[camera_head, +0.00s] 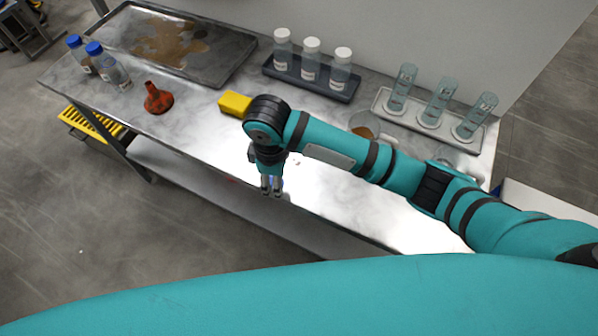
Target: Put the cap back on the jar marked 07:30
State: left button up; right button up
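Three clear jars with white caps, left (282,50), middle (310,60) and right (341,70), stand upright in a dark tray (328,94) at the back of the bench. Their labels are too small to read, so I cannot tell which is marked 07:30. Two bottles with blue caps (80,56) (107,66) stand at the far left. My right gripper (271,190) points down over the bench's front part, fingers close together. A bit of blue shows between the fingers; I cannot tell what it is. My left gripper is not in view.
Three glass cylinders (438,103) stand in a pale tray (459,142) at the right. A red funnel (156,98), a yellow block (234,103) and a stained metal tray (215,69) are on the left. My arm partly hides a round dish (366,124). The left front is clear.

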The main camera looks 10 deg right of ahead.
jog(key=shift+s+a+r, duration=0.1)
jog(key=shift+s+a, duration=0.1)
jog(key=shift+a, duration=0.45)
jog(key=shift+w+d+r, duration=0.1)
jog(key=shift+d+r, duration=0.05)
jog(key=shift+d, duration=0.2)
jog(key=s+d+r+m, duration=0.2)
jog(key=d+r+m, duration=0.4)
jog(key=d, duration=0.4)
jog(key=s+d+r+m+b, duration=0.1)
jog(key=s+d+r+m, duration=0.1)
jog(key=d+r+m, duration=0.5)
jog(key=d+m, duration=0.1)
jog(key=d, duration=0.2)
jog(key=shift+w, duration=0.1)
